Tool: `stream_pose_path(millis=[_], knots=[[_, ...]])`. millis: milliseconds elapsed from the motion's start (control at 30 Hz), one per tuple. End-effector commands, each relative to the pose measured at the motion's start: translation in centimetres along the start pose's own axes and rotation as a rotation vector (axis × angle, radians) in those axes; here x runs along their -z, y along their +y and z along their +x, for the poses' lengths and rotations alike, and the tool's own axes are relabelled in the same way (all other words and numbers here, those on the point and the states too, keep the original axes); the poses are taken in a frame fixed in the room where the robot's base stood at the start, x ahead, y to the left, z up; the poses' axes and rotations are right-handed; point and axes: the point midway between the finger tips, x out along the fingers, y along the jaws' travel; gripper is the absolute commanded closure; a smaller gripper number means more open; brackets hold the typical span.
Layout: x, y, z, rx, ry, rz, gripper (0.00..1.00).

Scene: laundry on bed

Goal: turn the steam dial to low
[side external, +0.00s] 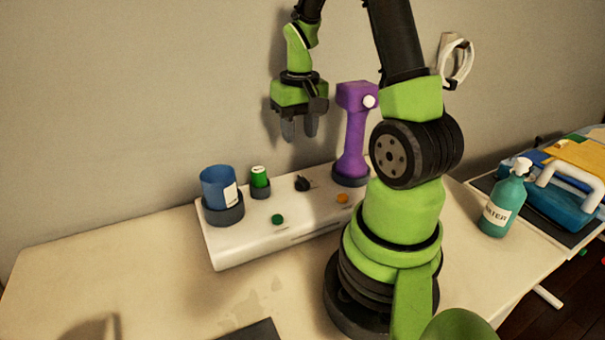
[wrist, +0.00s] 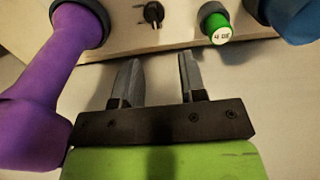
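The steam dial appears to be the small black knob (side external: 303,183) on top of the white station box (side external: 235,250); the knob also shows at the top of the wrist view (wrist: 153,14). Its pointer setting and any markings are too small to read. My gripper (side external: 300,134) hangs above and behind the box, fingers down. In the wrist view its two grey fingers (wrist: 156,72) are apart with nothing between them. The fingers do not touch the knob.
A purple handheld tool (side external: 353,135) stands upright on the box, close beside my gripper. A blue cup (side external: 217,187) and a green cylinder (side external: 259,177) stand left of the knob. Green (side external: 278,219) and orange (side external: 343,198) buttons are in front. A spray bottle (side external: 503,200) stands right.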

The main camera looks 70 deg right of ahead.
Motion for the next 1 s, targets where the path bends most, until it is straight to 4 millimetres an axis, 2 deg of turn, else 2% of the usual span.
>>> stream_pose_path(millis=[100, 267, 600, 800, 1000], knots=[[0.1, 0.8, 1.1, -0.006, -0.025, 0.012, 0.62], [0.0, 0.9, 2.9, -0.006, -0.030, 0.012, 0.62], [-0.2, 0.8, 8.8, -0.004, -0.030, 0.012, 0.62], [-0.1, 0.8, 10.6, -0.004, -0.025, 0.012, 0.62], [-0.1, 0.8, 10.9, -0.004, -0.023, 0.012, 0.62]])
